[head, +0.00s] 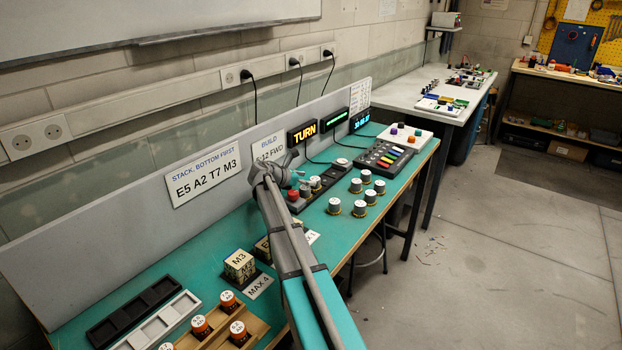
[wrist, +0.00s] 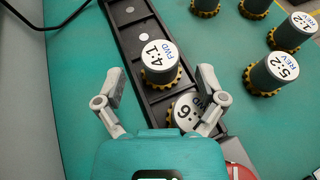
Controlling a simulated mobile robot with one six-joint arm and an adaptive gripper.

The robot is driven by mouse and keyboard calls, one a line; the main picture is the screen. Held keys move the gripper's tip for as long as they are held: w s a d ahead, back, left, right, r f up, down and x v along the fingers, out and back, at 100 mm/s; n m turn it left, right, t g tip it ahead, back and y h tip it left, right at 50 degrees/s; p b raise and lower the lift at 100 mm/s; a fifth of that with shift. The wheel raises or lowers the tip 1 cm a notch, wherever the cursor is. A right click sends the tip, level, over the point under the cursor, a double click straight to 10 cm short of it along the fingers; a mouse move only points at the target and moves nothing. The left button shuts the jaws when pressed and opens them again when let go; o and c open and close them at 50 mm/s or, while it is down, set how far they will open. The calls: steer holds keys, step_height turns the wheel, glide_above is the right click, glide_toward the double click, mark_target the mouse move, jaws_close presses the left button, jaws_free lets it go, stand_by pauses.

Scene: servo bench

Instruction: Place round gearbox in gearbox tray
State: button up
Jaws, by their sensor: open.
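The dark gearbox tray (wrist: 128,22) runs lengthwise through the wrist view, and it also shows in the head view (head: 331,182). A round gearbox marked 4:1 FWD (wrist: 160,60), with a white top and a gold toothed base, stands upright in the tray.
More gearboxes stand on the teal bench (head: 345,235). A red button (head: 293,195) is near the tray's near end.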

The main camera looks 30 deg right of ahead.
steer(key=shift+p+v, duration=0.85)
steer(key=shift+v, duration=1.9)
